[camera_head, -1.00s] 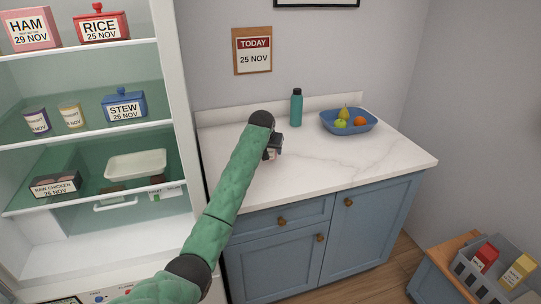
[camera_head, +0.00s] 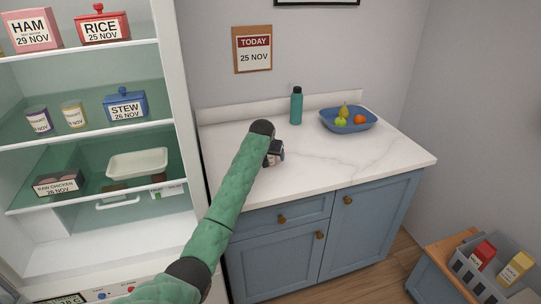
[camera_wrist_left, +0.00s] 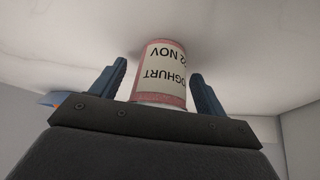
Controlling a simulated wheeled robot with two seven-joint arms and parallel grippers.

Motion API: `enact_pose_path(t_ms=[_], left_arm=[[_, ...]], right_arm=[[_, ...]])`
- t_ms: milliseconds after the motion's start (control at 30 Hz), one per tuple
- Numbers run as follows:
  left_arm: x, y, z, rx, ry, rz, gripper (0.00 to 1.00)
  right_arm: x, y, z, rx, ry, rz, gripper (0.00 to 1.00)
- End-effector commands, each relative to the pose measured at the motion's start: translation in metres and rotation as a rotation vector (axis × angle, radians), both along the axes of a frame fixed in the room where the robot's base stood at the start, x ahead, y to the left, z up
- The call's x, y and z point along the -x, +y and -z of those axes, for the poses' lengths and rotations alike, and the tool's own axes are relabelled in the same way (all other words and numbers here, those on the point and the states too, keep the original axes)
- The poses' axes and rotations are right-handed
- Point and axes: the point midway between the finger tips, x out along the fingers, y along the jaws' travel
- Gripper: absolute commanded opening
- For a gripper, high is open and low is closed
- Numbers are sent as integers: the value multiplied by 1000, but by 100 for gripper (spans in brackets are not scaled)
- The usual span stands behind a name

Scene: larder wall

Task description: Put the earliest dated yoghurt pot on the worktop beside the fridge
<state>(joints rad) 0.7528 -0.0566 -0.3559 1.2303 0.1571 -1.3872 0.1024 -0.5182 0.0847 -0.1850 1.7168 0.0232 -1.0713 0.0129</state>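A yoghurt pot (camera_wrist_left: 162,75) with a pink and white label appears upside down in the left wrist view. Its label reads YOGHURT and a NOV date, whose first digit is partly cut off. It appears to stand on the white worktop (camera_head: 340,165). My left gripper (camera_head: 276,158) is low over the worktop beside the fridge (camera_head: 178,120). Its fingers (camera_wrist_left: 160,88) are open on either side of the pot, with gaps showing. In the head view the wrist mostly hides the pot. A purple pot (camera_head: 39,121) and a cream pot (camera_head: 73,115) stand on the fridge's middle shelf. My right gripper is out of view.
A teal bottle (camera_head: 296,107) and a blue fruit bowl (camera_head: 348,125) stand at the worktop's back. A wall calendar (camera_head: 252,50) reads TODAY 25 NOV. The fridge also holds a blue stew tub (camera_head: 125,107) and raw chicken (camera_head: 58,184). The worktop's front and right are clear.

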Motion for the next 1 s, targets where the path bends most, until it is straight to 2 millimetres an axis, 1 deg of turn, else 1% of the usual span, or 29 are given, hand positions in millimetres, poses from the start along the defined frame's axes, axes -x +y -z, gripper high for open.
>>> enact_pose_path(t_ms=[233, 400, 500, 700, 900, 1000], left_arm=[[0, 0, -1, 0, -1, 0, 74], [6, 2, -12, 1, -3, 0, 74], [14, 4, -25, 1, -3, 0, 74], [35, 10, -58, 1, -4, 1, 74], [52, 14, -86, 1, -3, 1, 74], [57, 16, -96, 1, -3, 0, 74]], right_arm=[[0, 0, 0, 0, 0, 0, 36], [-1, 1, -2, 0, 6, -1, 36], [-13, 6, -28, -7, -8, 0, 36], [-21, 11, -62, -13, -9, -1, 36], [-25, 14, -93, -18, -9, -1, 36], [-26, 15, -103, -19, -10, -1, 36]])
